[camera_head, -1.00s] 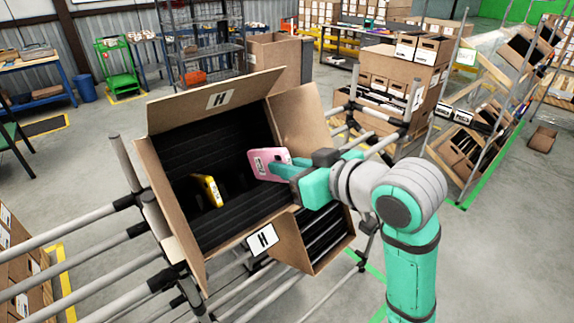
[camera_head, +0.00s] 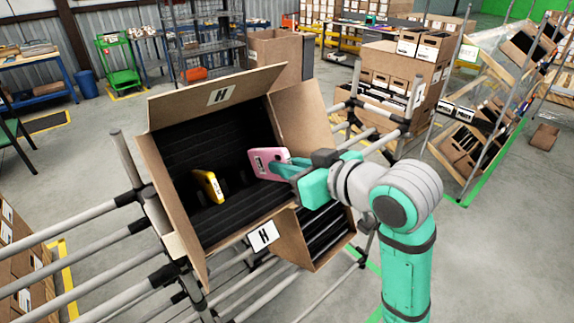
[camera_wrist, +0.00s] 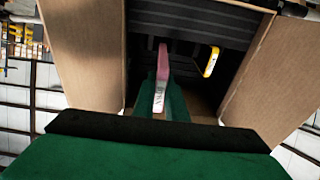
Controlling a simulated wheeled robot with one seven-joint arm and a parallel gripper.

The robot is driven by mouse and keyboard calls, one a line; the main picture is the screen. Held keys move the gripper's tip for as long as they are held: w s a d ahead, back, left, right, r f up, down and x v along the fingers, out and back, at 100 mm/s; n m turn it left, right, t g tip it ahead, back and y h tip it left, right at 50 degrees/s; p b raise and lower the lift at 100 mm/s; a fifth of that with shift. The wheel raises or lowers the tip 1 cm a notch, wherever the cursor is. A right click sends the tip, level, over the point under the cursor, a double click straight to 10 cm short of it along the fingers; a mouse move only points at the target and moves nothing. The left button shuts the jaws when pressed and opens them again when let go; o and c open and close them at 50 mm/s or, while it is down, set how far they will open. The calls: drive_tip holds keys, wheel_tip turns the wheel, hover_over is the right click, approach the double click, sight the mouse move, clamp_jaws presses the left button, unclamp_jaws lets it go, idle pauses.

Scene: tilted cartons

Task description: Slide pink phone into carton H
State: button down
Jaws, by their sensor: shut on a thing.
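Carton H (camera_head: 262,237) is an open, tilted brown carton with black ribbed lining and "H" labels on its flaps. My gripper (camera_head: 283,166) is shut on the pink phone (camera_head: 262,157), at the carton's right side in the head view. The phone is held in front of the dark opening; I cannot tell how deep it reaches. In the wrist view the pink phone (camera_wrist: 161,85) stands edge-on between my green fingers (camera_wrist: 160,100), pointing toward the black lining. A yellow phone (camera_head: 209,187) stands in the carton's slots, and also shows in the wrist view (camera_wrist: 211,62).
The carton's right flap (camera_head: 303,114) stands close to my gripper, and its top flap (camera_head: 218,97) is raised behind. Grey rack pipes (camera_head: 75,222) run left of the carton. Stacked cartons (camera_head: 405,70) stand behind on the right. The lining around the yellow phone has free room.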

sight(258, 167)
drive_tip(key=shift+w+a+f, duration=0.25)
drive_tip(key=shift+w+a, duration=0.05)
drive_tip(key=shift+w, duration=0.1)
idle(0.5)
drive_tip(key=shift+w+a+f, duration=0.35)
drive_tip(key=shift+w, duration=0.15)
drive_tip(key=shift+w+a+f, duration=0.15)
drive_tip(key=shift+w, duration=0.05)
idle(0.6)
drive_tip(key=shift+x, duration=1.1)
drive_tip(key=shift+f, duration=0.15)
drive_tip(key=shift+w+a+f, duration=0.1)
drive_tip(key=shift+f+x, duration=0.3)
drive_tip(key=shift+x, duration=1)
drive_tip(key=shift+f+x, duration=0.3)
drive_tip(key=shift+x, duration=1.05)
drive_tip(key=shift+f, duration=0.1)
idle(0.4)
